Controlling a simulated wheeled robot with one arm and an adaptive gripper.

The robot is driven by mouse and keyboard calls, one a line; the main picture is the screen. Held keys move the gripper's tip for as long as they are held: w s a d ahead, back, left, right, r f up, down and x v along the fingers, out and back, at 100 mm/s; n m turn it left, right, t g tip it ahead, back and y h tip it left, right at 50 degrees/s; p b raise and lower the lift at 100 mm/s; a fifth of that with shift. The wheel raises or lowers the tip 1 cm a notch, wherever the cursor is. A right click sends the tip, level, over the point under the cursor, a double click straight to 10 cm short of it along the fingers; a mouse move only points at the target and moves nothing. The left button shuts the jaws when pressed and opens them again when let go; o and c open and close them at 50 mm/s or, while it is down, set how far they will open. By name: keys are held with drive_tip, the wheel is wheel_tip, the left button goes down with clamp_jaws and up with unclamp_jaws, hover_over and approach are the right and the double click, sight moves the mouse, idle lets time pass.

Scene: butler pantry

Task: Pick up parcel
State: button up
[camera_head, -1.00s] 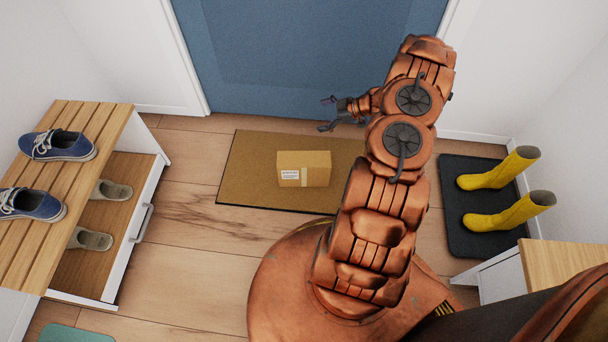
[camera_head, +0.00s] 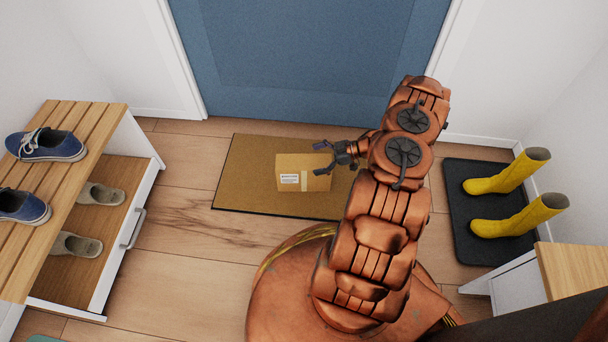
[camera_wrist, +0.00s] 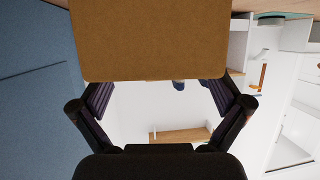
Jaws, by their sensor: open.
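The parcel (camera_head: 290,180) is a small brown cardboard box with a white label and a pale tape strip. It rests on the brown doormat (camera_head: 240,200) before the blue door. My gripper (camera_head: 320,158) reaches in from the right, and its fingers overlap the parcel's right end in the head view. It is open and holds nothing. In the wrist view a brown face, apparently the parcel (camera_wrist: 150,40), fills the top middle, close in front of the spread fingers (camera_wrist: 160,95). I cannot tell whether they touch it. The parcel's right end is partly hidden.
A slatted bench (camera_head: 75,140) with blue shoes stands at left, grey slippers in its open lower drawer. Yellow boots (camera_head: 508,171) stand on a dark tray (camera_head: 460,180) at right. A wood-topped cabinet (camera_head: 575,268) is at lower right. Floor left of the mat is clear.

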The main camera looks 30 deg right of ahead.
sight(305, 162)
drive_tip(key=b+x, duration=0.1)
drive_tip(key=x, duration=0.2)
drive_tip(key=shift+w+a+f, duration=0.15)
drive_tip(key=shift+w+f, duration=0.05)
drive_tip(key=shift+f, duration=0.15)
drive_tip(key=c, duration=1.8)
drive_tip(key=shift+o, duration=0.2)
drive_tip(key=shift+r, duration=0.15)
